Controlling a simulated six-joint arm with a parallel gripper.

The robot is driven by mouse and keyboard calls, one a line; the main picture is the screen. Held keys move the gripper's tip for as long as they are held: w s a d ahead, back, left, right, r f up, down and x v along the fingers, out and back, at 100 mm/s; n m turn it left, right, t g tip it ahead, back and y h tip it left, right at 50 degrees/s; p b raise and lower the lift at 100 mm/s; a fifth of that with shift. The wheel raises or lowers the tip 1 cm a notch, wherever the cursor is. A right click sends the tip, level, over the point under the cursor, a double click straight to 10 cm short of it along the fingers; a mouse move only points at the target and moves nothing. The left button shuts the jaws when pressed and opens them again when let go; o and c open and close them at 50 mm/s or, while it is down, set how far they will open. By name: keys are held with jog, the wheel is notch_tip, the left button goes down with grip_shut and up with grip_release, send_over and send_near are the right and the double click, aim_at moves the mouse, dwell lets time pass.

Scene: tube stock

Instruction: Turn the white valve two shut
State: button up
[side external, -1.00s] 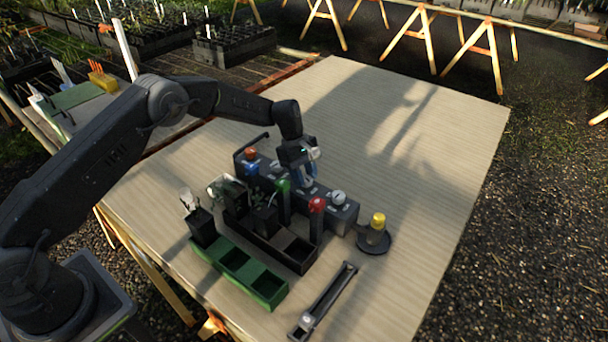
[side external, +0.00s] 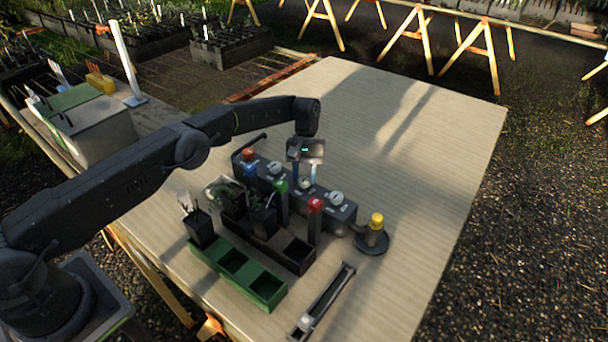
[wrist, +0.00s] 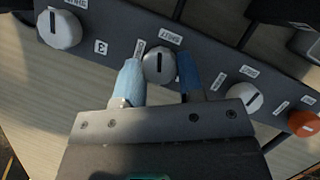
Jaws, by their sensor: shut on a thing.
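A dark valve panel (side external: 324,213) on the table carries a row of white knobs and an orange one. My gripper (side external: 304,178) is above the panel's middle. In the wrist view, the fingers of my gripper (wrist: 159,66), one light blue and one dark blue, are shut on a white valve (wrist: 159,69) with a dark slot. Small labels stand beside it; one reads SHUT. Another white valve (wrist: 60,30), near a label 3, is at the left. A third white valve (wrist: 244,98) and an orange knob (wrist: 304,123) are at the right. The held valve's number is not visible.
Red (side external: 315,208), green (side external: 281,188) and blue-topped posts stand close in front of the panel. A dark bin (side external: 297,262) and a green tray (side external: 267,298) lie nearer. A yellow-topped piece (side external: 376,222) stands at the right end. The table behind the panel is clear.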

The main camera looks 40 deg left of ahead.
aim_at(302, 182)
jog(key=shift+m, duration=0.5)
dwell(0.3)
jog(key=o, duration=0.9)
notch_tip(302, 182, up, 4)
jog(key=shift+a+r, duration=0.15)
jog(key=shift+r, duration=0.1)
jog(key=s+a+r, duration=0.1)
jog(key=a+r, duration=0.1)
jog(key=a, duration=0.1)
jog(key=s+a+r, duration=0.2)
jog(key=a, duration=0.2)
jog(key=s+a+r, duration=0.1)
jog(key=a+r, duration=0.1)
jog(key=a, duration=0.1)
jog(key=shift+s+a+r, duration=0.25)
jog(key=shift+d, duration=0.1)
